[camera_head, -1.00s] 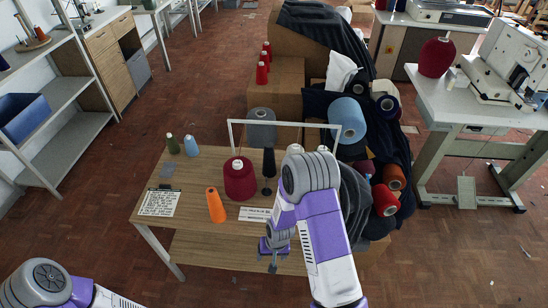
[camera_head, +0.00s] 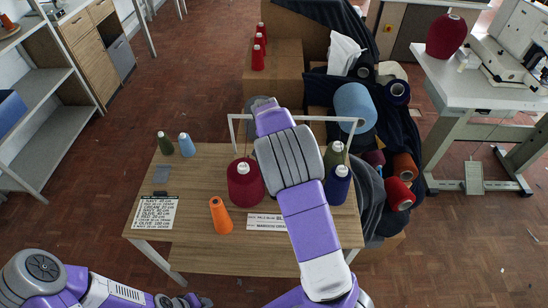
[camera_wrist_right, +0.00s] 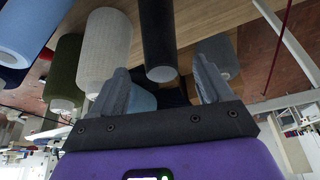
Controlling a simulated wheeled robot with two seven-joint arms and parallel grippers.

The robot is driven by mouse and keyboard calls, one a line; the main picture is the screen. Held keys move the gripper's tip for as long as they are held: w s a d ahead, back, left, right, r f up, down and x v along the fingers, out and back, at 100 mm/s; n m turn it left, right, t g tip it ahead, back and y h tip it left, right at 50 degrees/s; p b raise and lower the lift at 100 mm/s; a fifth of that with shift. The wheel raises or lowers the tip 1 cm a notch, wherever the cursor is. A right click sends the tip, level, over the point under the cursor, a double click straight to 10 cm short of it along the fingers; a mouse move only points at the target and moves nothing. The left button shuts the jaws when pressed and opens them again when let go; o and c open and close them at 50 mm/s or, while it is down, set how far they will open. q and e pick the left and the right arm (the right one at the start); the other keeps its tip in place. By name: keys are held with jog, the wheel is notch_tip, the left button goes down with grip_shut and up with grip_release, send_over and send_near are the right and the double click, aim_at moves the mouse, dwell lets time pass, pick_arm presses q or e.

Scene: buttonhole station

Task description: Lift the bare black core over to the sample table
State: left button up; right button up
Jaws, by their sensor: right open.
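The bare black core (camera_wrist_right: 160,42) shows in the right wrist view, hanging down in the picture in front of the wooden table top. In the head view my right arm hides it. My right gripper (camera_wrist_right: 160,88) is open; the core's near end lies between and beyond its two fingers, with gaps on both sides. In the head view the fingers are hidden behind my arm. The wooden table (camera_head: 195,245) carries the cones and text cards; no visible label tells which table is the sample table.
A maroon cone (camera_head: 245,185), orange cone (camera_head: 220,215), navy cone (camera_head: 338,185) and olive cone (camera_head: 334,155) surround my right arm. A white frame (camera_head: 232,130) spans the table's back. A white machine table (camera_head: 470,85) stands at right. Piled cones and boxes crowd behind.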

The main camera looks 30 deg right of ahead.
jog(key=shift+d+f, duration=0.1)
jog(key=shift+f, duration=0.35)
jog(key=b+x, duration=0.1)
jog(key=x, duration=0.4)
jog(key=c, duration=1.4)
